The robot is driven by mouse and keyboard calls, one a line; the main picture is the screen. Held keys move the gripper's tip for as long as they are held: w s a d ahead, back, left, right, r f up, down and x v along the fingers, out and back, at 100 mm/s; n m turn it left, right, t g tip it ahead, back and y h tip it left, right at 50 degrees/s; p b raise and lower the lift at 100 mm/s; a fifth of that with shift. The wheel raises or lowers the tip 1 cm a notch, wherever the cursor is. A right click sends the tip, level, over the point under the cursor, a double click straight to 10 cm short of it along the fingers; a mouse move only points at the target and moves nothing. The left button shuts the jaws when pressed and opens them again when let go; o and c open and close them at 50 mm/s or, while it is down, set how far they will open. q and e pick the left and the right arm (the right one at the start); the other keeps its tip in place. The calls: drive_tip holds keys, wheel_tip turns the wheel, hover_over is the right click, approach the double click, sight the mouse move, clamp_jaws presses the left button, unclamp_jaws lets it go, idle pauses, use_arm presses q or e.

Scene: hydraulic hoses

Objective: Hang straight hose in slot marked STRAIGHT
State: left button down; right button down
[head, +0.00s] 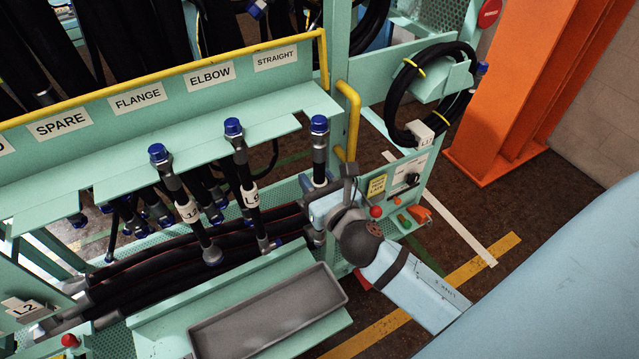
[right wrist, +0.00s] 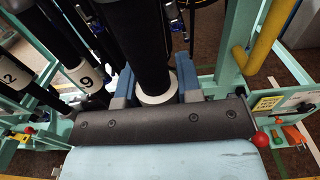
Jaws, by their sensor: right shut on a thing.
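My right gripper (head: 318,196) is shut on a black hose (head: 320,165) with a blue cap (head: 319,124), held upright at the right end of the mint-green slotted rack (head: 240,128). The STRAIGHT label (head: 275,58) is on the panel behind and a little left of the cap. In the right wrist view, the hose (right wrist: 140,40) stands between the blue fingers (right wrist: 156,88), with a white band (right wrist: 157,99) at its base. I cannot tell whether the hose sits in the slot. My left gripper is not in view.
Several blue-capped hoses (head: 174,185) hang left of the held one. A yellow bent rail (head: 350,120) stands close on the right, with a control panel (head: 395,185) and coiled hose (head: 392,105) beyond. A grey tray (head: 268,313) lies in front. An orange post (head: 540,90) is farther right.

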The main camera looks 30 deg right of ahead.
drive_tip(key=w, duration=0.7)
drive_tip(key=shift+d+f, duration=0.15)
drive_tip(key=shift+d, duration=0.05)
idle(0.5)
idle(0.4)
drive_tip(key=c, duration=0.7)
unclamp_jaws()
drive_tip(key=shift+f, duration=0.1)
drive_tip(key=shift+s, duration=0.1)
drive_tip(key=s+b, duration=0.1)
drive_tip(key=s, duration=0.3)
drive_tip(key=s+b, duration=0.1)
drive_tip(key=s, duration=0.8)
drive_tip(key=shift+s+a+b, duration=0.35)
drive_tip(key=shift+a+b, duration=0.05)
